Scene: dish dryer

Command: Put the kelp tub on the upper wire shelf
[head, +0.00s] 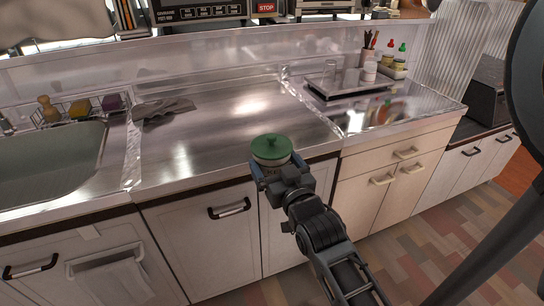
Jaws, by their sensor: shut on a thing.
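A round pale tub with a green knobbed lid (271,149), which I take to be the kelp tub, is upright at the front edge of the steel counter. My gripper (274,168) is shut on it from the front, with a finger on each side. The gripper hides the tub's lower part, so I cannot tell whether it touches the counter. I cannot make out the upper wire shelf in this view.
A sink (50,160) is at left, with a wire rack of sponges (78,109) behind it. A grey cloth (163,108) lies on the counter (225,125), whose middle is clear.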

